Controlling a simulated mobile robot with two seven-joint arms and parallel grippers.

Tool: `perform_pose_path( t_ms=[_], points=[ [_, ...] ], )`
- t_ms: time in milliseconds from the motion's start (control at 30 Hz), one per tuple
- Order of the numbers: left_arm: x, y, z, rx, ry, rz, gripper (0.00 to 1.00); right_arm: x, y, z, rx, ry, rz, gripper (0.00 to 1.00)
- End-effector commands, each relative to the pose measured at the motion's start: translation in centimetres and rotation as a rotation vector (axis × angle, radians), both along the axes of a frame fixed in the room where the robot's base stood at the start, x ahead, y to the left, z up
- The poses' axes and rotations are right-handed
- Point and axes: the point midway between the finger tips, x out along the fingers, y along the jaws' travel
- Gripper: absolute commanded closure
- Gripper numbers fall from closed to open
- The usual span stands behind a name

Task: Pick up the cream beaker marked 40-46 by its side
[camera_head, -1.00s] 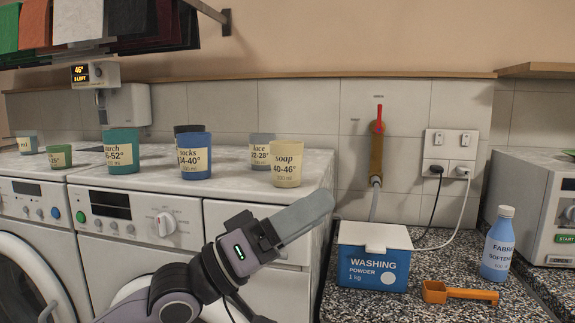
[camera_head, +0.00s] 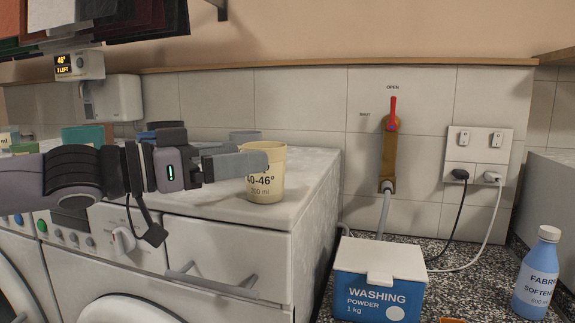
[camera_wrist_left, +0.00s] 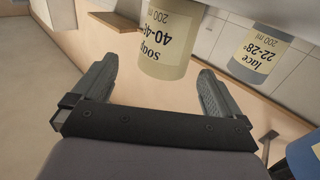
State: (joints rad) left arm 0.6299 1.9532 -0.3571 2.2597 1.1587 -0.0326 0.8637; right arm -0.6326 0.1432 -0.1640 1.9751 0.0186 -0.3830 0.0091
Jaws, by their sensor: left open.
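The cream beaker marked 40-46 (camera_head: 267,190) stands upright on the white machine top near its right end. My left gripper (camera_head: 254,160) is level with it at its left side, and a finger covers part of its upper label. In the left wrist view the beaker (camera_wrist_left: 163,50) shows upside down, with its near end between the tips of the two spread fingers (camera_wrist_left: 158,68). The jaws are open, with a gap on both sides of the beaker; I see no grip. My right gripper is not in view.
A grey beaker marked 22-28 (camera_wrist_left: 262,50) stands close by, mostly hidden in the head view. A blue beaker (camera_wrist_left: 306,158) is behind my gripper. A washing powder box (camera_head: 378,290) and softener bottle (camera_head: 537,275) stand on the speckled counter at right.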

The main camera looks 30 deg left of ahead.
Motion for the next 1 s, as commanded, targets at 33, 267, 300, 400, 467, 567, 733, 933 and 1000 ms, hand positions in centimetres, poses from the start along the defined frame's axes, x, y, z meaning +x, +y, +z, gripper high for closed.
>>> perform_pose_path(
  t_ms=[33, 267, 300, 400, 467, 567, 733, 933, 1000],
  points=[
    [-0.1, 0.2, 0.1, 0.013, -0.001, 0.008, 0.00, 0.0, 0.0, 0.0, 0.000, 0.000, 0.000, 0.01],
    [0.5, -0.1, 0.2, 0.024, 0.001, 0.012, 0.00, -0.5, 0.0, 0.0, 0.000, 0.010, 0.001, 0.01],
    [0.7, -0.2, 0.2, 0.024, 0.001, 0.011, 0.00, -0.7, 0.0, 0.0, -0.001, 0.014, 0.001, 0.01],
    [1.2, -0.4, 0.2, 0.023, 0.001, 0.012, 0.00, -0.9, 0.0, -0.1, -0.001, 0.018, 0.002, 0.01],
    [1.4, -0.5, 0.2, 0.022, 0.000, 0.015, 0.00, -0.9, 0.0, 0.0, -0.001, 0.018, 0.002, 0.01],
    [1.6, -0.5, 0.3, 0.023, -0.001, 0.016, 0.00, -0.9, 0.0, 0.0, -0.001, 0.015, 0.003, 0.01],
    [2.0, -0.8, 0.3, 0.024, 0.002, 0.013, 0.00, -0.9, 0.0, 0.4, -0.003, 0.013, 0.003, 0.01],
    [2.8, -1.2, 0.5, 0.023, 0.003, 0.012, 0.00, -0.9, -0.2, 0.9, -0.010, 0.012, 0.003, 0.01],
    [3.0, -1.3, 0.6, 0.022, 0.003, 0.016, 0.00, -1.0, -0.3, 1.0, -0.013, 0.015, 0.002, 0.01]
  ],
)
